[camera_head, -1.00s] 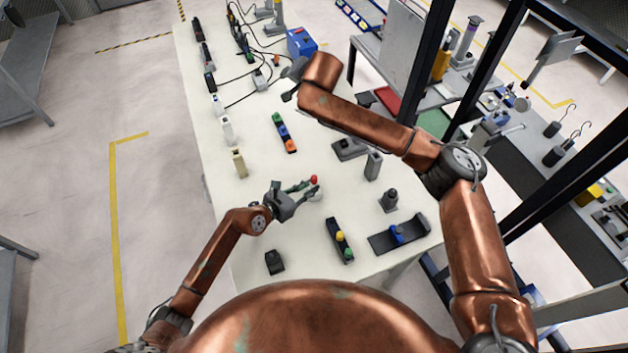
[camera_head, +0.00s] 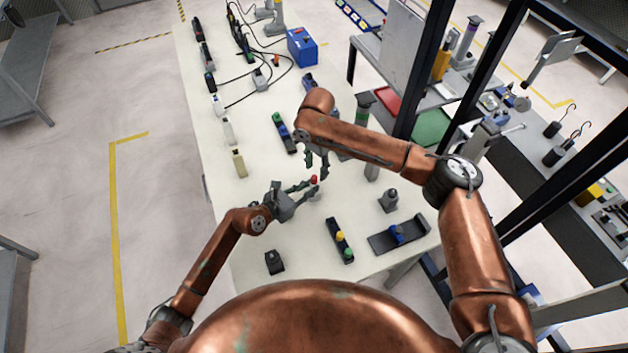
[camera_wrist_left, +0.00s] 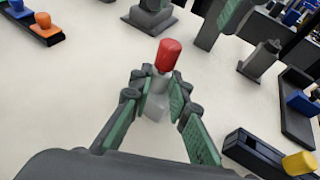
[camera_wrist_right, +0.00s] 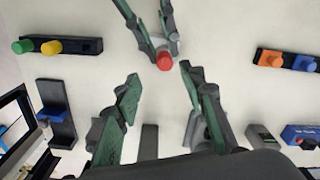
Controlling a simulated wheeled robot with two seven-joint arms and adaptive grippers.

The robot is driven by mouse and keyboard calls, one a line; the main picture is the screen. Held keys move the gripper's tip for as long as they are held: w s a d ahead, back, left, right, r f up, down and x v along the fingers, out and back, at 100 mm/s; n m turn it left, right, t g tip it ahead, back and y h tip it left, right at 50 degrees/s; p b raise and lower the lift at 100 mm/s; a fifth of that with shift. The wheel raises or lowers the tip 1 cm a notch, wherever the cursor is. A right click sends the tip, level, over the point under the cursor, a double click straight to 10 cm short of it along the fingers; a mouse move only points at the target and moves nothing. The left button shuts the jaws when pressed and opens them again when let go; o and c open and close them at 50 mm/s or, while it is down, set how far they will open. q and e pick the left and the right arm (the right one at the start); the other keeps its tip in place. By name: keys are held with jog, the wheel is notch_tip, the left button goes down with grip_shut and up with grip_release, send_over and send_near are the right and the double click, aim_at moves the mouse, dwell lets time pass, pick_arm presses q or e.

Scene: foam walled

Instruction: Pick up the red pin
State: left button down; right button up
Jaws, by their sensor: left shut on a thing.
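The red pin (camera_head: 314,179) has a red rounded head on a light grey body and stands near the middle of the white table. In the left wrist view the red pin (camera_wrist_left: 169,54) is upright between the fingertips of my left gripper (camera_wrist_left: 158,86), which is shut on it below the head. I cannot tell whether its foot touches the table. My right gripper (camera_head: 317,168) is open and empty, pointing down just behind the pin. The right wrist view shows the red head (camera_wrist_right: 164,61) ahead of its spread fingers (camera_wrist_right: 159,76).
A black rack with yellow and green pins (camera_head: 340,240) is in front, beside a dark holder with a blue part (camera_head: 385,241). A rack with blue and orange pins (camera_head: 284,133) lies behind. Grey fixtures stand to the right.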

aim_at(314, 177)
jog(key=shift+w+a+f, duration=0.1)
jog(key=shift+a+f, duration=0.1)
jog(key=shift+f, duration=1.25)
jog(key=shift+w+a+f, duration=0.1)
jog(key=shift+a+f, duration=0.1)
jog(key=shift+f, duration=1.2)
jog(key=shift+c, duration=0.5)
grip_shut()
